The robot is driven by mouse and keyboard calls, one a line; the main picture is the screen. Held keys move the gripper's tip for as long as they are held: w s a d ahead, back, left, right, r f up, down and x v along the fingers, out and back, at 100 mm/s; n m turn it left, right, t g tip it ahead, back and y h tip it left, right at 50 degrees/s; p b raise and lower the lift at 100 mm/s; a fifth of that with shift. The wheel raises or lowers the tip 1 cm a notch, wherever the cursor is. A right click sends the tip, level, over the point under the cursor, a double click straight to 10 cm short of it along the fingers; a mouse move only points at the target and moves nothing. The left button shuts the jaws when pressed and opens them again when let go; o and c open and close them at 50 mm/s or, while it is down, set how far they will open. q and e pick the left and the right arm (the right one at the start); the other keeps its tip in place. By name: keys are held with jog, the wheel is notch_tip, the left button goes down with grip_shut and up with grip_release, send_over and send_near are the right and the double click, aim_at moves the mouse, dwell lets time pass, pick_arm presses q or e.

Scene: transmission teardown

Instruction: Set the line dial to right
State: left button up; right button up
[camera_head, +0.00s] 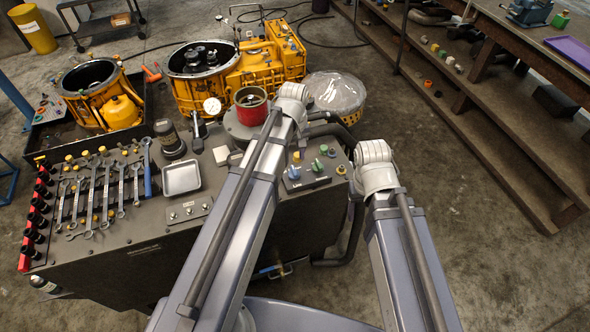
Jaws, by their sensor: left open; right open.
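A small dial panel (306,184) sits on the right end of the dark cart top, between my two arms. It carries a blue knob (293,172) at its left, with lettering below that seems to read "Line", and a green knob (317,165) to its right. The way the knobs point is too small to tell. My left arm crosses the cart just left of the panel, and its wrist is beyond the panel. My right arm's wrist is to the right of the panel, off the cart's edge. Both grippers are hidden behind my own arm links.
Wrenches (100,195), a metal tray (181,178) and a red-topped cylinder (251,105) are on the cart (140,252). Yellow transmission housings (262,65) stand behind. A clear-covered drum (335,92) is beyond the panel.

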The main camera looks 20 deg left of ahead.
aim_at(294, 170)
pick_arm(q)
notch_tip(294, 170, down, 7)
jog(key=b, duration=0.6)
jog(key=shift+r, duration=0.1)
jog(key=shift+r, duration=0.1)
jog(key=shift+c, duration=0.3)
grip_shut()
